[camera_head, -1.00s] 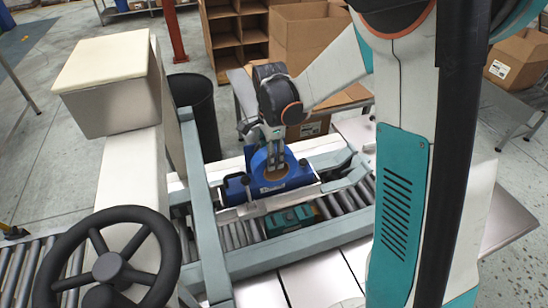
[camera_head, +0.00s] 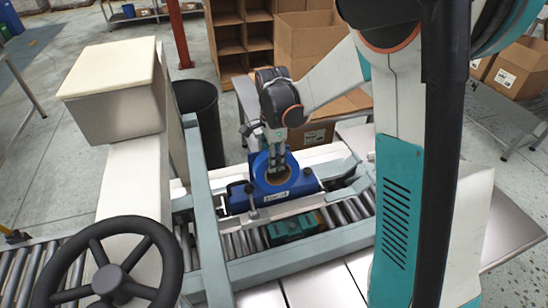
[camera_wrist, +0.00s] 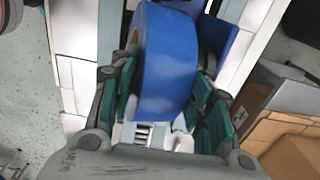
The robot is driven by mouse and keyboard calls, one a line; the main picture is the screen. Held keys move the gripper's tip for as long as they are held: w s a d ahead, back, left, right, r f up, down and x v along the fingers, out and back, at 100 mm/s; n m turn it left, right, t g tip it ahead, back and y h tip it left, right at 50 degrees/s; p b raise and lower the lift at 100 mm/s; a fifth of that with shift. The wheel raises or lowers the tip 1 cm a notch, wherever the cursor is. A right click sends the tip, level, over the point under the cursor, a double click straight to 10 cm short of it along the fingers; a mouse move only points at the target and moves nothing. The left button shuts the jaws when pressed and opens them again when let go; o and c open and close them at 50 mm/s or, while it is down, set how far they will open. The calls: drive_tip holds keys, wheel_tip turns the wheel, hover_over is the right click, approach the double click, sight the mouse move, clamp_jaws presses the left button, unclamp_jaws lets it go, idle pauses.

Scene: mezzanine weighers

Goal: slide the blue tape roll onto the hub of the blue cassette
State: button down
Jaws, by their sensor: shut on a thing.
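My gripper (camera_head: 275,168) is shut on the blue tape roll (camera_head: 261,172), a thick blue ring with a tan core, held upright. In the wrist view the roll (camera_wrist: 168,62) stands between my two green-padded fingers. The blue cassette (camera_head: 304,184) lies at the conveyor, directly behind and around the roll in the head view. In the wrist view part of a blue body (camera_wrist: 217,40) shows beside the roll. The hub is hidden, so I cannot tell whether the roll touches it.
A teal device (camera_head: 290,227) lies on the rollers in front of the cassette. Grey frame rails (camera_head: 212,205) border the conveyor. A black handwheel (camera_head: 109,272) is at the front left. A black bin (camera_head: 199,110) and cardboard boxes (camera_head: 303,48) stand behind.

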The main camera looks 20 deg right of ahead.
drive_tip(key=shift+w+f, duration=0.35)
drive_tip(key=shift+f, duration=0.1)
drive_tip(key=c, duration=0.9)
unclamp_jaws()
drive_tip(key=shift+w, duration=0.15)
drive_tip(key=shift+o, duration=1.4)
drive_tip(key=shift+w+f, duration=0.2)
drive_tip(key=shift+w, duration=0.05)
drive_tip(key=shift+s+r, duration=0.15)
drive_tip(key=shift+s, duration=0.05)
drive_tip(key=shift+r, duration=0.1)
